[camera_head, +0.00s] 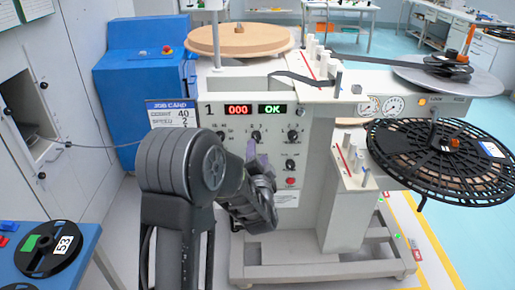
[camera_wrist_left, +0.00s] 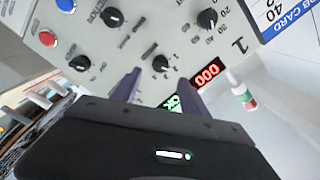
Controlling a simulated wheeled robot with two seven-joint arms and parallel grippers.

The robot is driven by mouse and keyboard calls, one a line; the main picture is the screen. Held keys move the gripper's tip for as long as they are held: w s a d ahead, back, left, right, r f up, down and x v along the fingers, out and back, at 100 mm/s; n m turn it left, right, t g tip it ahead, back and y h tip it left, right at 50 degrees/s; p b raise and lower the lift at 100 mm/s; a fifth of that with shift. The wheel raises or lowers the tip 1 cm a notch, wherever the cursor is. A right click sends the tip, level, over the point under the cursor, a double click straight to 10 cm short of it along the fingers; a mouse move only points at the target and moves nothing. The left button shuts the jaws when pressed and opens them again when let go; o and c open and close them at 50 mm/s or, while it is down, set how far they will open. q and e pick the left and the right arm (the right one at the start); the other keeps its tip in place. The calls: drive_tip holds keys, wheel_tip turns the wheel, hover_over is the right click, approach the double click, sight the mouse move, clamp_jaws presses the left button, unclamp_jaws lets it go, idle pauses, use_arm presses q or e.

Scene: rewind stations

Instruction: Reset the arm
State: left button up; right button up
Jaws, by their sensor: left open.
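My left arm (camera_head: 182,160) comes in at the lower middle of the head view, and its forearm reaches toward the front panel of the rewind station (camera_head: 315,115). My left gripper (camera_head: 257,158) has purple fingers and is in front of the panel, below the displays. In the left wrist view the gripper (camera_wrist_left: 158,92) has its fingers apart with nothing between them. The panel has several black knobs (camera_wrist_left: 207,19), a red button (camera_wrist_left: 47,38) and a blue button. The red display (camera_head: 238,110) reads 000 and the green display (camera_head: 272,109) reads OK. My right gripper does not show.
A wooden disc (camera_head: 240,40) sits on the station's top left. A black spoked reel (camera_head: 450,160) juts out at the right. A blue cabinet (camera_head: 140,85) stands behind left.

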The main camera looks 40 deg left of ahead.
use_arm(q)
drive_tip(key=shift+s+d, duration=0.25)
drive_tip(key=shift+s, duration=0.05)
idle(0.4)
drive_tip(key=s+d+f+n+g+h, duration=0.2)
drive_tip(key=d+f+h, duration=0.3)
drive_tip(key=d+f, duration=0.5)
drive_tip(key=s+d+f+n+g+h, duration=0.2)
drive_tip(key=d+f+n+h, duration=0.15)
drive_tip(key=d+f, duration=0.65)
drive_tip(key=s+d+f+g+h, duration=0.2)
drive_tip(key=s+d+f, duration=0.3)
drive_tip(key=s, duration=0.3)
drive_tip(key=s+d+f+g+h, duration=0.2)
drive_tip(key=s+d+f+g, duration=0.2)
drive_tip(key=s, duration=0.5)
drive_tip(key=s+d+f+g+h, duration=0.2)
drive_tip(key=s+d+f+g, duration=0.1)
drive_tip(key=s+d+f, duration=0.4)
drive_tip(key=shift+s+d+f+g, duration=0.4)
drive_tip(key=shift+s+f, duration=0.35)
drive_tip(key=shift+s, duration=0.4)
